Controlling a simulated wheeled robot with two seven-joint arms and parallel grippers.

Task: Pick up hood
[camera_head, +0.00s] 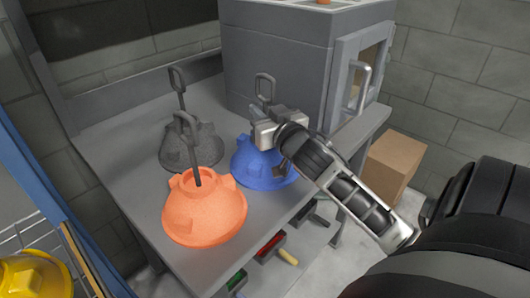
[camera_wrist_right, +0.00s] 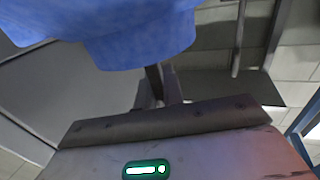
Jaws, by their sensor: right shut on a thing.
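A blue hood (camera_head: 258,172) with a dark loop handle (camera_head: 265,86) is at the middle of the grey table, right of the other hoods. My right gripper (camera_head: 266,126) is shut on the blue hood at its upright handle, between the loop and the body. In the right wrist view the blue hood (camera_wrist_right: 140,30) fills the top. I cannot tell whether it rests on the table. An orange hood (camera_head: 205,215) stands in front on the left, and a dark grey hood (camera_head: 190,146) behind it. My left gripper is not in view.
The grey table (camera_head: 130,130) carries the hoods. A grey cabinet (camera_head: 275,60) with an open door (camera_head: 350,75) stands behind. A cardboard box (camera_head: 395,160) is at the right. Tools with red (camera_head: 268,245) and green handles lie below the front edge. A yellow object (camera_head: 35,277) is at lower left.

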